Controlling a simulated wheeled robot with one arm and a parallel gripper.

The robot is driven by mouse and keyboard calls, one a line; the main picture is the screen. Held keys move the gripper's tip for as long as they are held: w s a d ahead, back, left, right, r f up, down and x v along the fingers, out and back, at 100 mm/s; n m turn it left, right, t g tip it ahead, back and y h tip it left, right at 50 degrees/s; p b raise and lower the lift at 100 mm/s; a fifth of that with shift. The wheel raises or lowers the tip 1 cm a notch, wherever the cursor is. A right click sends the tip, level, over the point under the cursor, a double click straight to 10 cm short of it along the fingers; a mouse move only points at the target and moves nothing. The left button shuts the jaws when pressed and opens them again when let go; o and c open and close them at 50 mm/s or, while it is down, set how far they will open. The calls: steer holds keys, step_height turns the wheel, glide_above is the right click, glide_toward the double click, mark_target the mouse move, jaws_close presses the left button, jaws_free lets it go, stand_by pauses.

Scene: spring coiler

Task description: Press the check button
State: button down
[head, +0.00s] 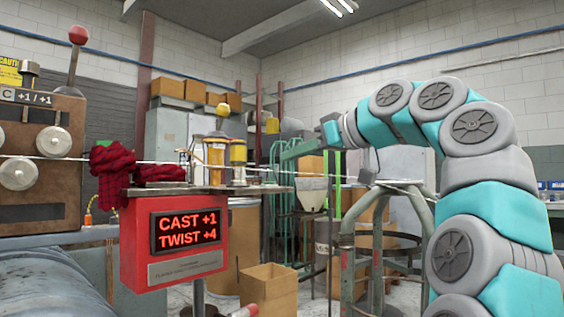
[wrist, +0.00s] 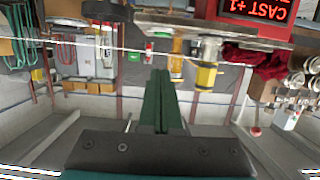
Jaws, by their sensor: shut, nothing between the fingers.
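A red box (head: 133,243) with a lit display reading "CAST +1 TWIST +4" stands at the centre left in the head view. Part of the display (wrist: 258,9) shows upside down in the wrist view. I cannot pick out a part clearly marked as the check button.
A taut wire (head: 120,160) crosses from the brown machine (head: 40,190) past the shelf. Dark red cloth (head: 112,168) lies by the shelf's left end. A tubular stand (head: 350,260) is behind my arm. A cardboard box (head: 268,290) stands low in front.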

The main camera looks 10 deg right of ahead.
steer(key=v, duration=0.6)
steer(key=shift+a+p, duration=0.1)
steer(key=shift+p, duration=0.2)
steer(key=s+a+f+m+g+h+p, duration=0.1)
steer(key=a+f+m+g, duration=0.15)
steer(key=a+f, duration=0.55)
steer(key=s+a+f+m+g+h+p, duration=0.15)
steer(key=a+f+g, duration=0.25)
steer(key=f, duration=0.8)
steer(key=s+f+m+g+h+p, duration=0.1)
steer(key=s+f+g+h, duration=0.1)
steer(key=s+f, duration=0.65)
steer(key=s+f+g+h+p, duration=0.15)
steer(key=s+f, duration=0.35)
steer(key=f, duration=0.6)
steer(key=s+d+f+m+g+h, duration=0.1)
steer(key=s+d+f+g, duration=0.1)
steer(key=s+f, duration=0.4)
steer(key=s+d+f+m+g+h+p, duration=0.1)
steer(key=s+d+f, duration=0.4)
steer(key=s, duration=0.5)
step_height(320, 180, down, 2)
steer(key=shift+f+g+h, duration=0.15)
steer(key=shift+g+h, duration=0.35)
